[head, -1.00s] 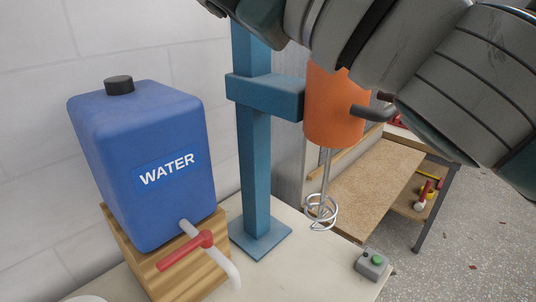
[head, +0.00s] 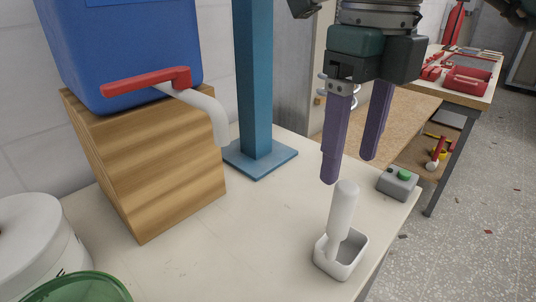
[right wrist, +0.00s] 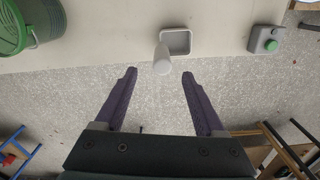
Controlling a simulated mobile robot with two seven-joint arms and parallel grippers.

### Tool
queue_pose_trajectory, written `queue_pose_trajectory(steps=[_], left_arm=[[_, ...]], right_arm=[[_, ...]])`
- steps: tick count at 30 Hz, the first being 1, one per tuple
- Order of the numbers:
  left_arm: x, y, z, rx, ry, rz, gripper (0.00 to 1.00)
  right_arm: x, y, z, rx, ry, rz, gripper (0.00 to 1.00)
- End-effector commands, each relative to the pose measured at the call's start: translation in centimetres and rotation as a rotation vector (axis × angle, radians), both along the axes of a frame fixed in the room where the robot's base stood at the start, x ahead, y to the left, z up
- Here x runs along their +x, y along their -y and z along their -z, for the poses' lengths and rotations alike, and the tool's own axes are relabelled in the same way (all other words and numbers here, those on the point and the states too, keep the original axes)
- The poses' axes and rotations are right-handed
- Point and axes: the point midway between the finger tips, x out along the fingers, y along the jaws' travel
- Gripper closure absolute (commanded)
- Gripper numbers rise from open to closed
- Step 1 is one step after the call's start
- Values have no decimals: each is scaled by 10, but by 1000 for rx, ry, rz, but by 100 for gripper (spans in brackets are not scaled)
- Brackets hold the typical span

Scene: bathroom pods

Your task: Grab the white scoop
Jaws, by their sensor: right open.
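The white scoop (head: 342,222) stands near the right edge of the pale table, its thick handle pointing up and its square, open bowl at the bottom. It also shows in the right wrist view (right wrist: 175,44), ahead of the fingertips and roughly between them. My right gripper (head: 350,170) is open and empty, its two purple fingers pointing down just above and behind the scoop handle. The right wrist view shows the fingers (right wrist: 160,74) spread apart, not touching the scoop. My left gripper is not in view.
A grey box with a green button (head: 398,183) sits right of the scoop. A blue post (head: 257,160) and a wooden block (head: 150,160) under a blue tank (head: 120,50) stand behind and left. A white tub (head: 35,245) and green container (head: 80,288) are front left.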

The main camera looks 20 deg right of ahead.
Motion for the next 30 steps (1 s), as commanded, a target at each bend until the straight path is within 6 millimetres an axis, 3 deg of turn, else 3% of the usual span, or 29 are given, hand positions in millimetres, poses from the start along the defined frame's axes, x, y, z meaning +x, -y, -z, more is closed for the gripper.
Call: queue_pose_trajectory(steps=[8, 15, 24, 30], left_arm=[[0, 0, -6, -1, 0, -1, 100], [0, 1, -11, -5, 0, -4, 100], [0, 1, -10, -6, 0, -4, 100], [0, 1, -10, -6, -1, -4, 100]], right_arm=[[-1, 1, 28, 4, -4, -1, 28], [-2, 4, 65, 4, -3, -3, 28], [-1, 4, 70, 3, 0, -5, 28], [-1, 4, 70, 4, 0, -5, 51]])
